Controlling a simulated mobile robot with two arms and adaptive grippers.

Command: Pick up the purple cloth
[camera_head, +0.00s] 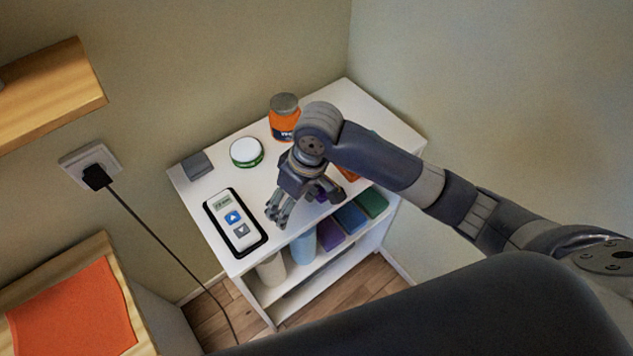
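A small patch of purple (322,196), which looks like the purple cloth, shows on the white shelf top, mostly hidden by my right gripper. My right gripper (304,206) reaches in from the right and points down over the front part of the top. Its fingers look spread, with the purple patch beside the right-hand finger; I cannot tell if they touch it. Another purple item (330,236) sits on the lower shelf, between a light blue one (303,246) and a blue one (351,218). My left gripper is not in view.
On the white shelf unit (225,175) stand an orange jar (284,122), a white-lidded tub (246,151), a grey block (197,165) and a remote-like device (236,222). An orange item (349,173) is partly behind my arm. A black cable (165,243) hangs left.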

